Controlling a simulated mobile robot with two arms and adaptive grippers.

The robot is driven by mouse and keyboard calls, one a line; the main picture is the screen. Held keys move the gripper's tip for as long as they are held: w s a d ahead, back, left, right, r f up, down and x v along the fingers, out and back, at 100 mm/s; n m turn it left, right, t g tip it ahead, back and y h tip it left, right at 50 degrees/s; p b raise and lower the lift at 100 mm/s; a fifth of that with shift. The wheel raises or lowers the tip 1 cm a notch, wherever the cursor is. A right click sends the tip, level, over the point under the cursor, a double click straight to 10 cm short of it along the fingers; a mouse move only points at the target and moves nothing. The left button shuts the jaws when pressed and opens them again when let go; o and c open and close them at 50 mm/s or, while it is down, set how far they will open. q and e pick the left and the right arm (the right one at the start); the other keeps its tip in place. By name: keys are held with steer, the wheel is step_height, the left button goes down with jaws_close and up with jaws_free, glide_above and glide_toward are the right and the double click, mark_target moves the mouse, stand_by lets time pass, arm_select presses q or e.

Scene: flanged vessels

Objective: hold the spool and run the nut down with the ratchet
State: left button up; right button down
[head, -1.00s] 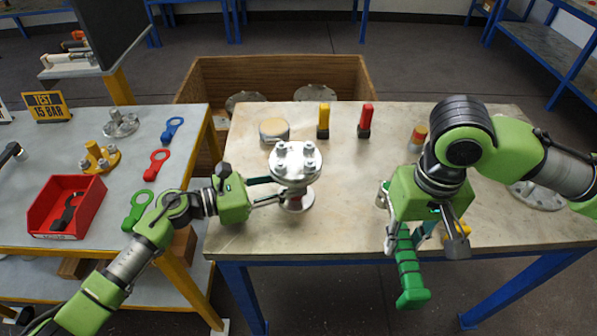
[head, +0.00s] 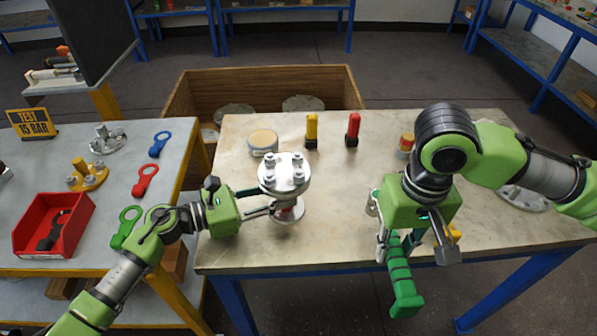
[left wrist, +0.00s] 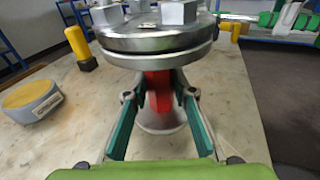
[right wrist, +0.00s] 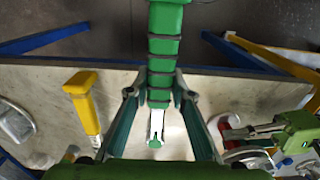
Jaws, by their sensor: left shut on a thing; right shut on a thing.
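The spool (head: 284,173) stands upright on the pale bench, its round steel top flange carrying several bolts and nuts. In the left wrist view its red neck (left wrist: 158,92) shows under the flange. My left gripper (head: 270,207) is shut on that neck from the left side. My right gripper (head: 400,240) is shut on the green handle of the ratchet (head: 402,285), to the right of the spool and apart from it. The handle points toward the bench's front edge. In the right wrist view the ratchet's metal shank (right wrist: 157,125) shows; its head is hidden there. I cannot tell which nut is loose.
A tan-topped round tin (head: 263,142), a yellow-handled tool (head: 311,130), a red-handled tool (head: 353,130) and a red-topped piece (head: 405,145) stand behind. A flange (head: 523,198) lies at right. The left table holds a red bin (head: 55,225). Bench front centre is clear.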

stand_by(0.5)
arm_select(q)
steer(key=shift+w, duration=0.1)
arm_select(e)
steer(key=w+a+r+n, duration=0.3)
steer(key=a+r+n, duration=0.15)
steer(key=r, duration=0.35)
steer(key=w+a+r+n, duration=0.3)
steer(key=r+n, duration=0.2)
steer(key=r, duration=0.2)
steer(key=shift+m, duration=0.25)
steer(key=shift+w+d+f, duration=0.15)
steer(key=shift+f, duration=1.85)
steer(key=shift+f, duration=0.15)
steer(key=shift+f, duration=1.1)
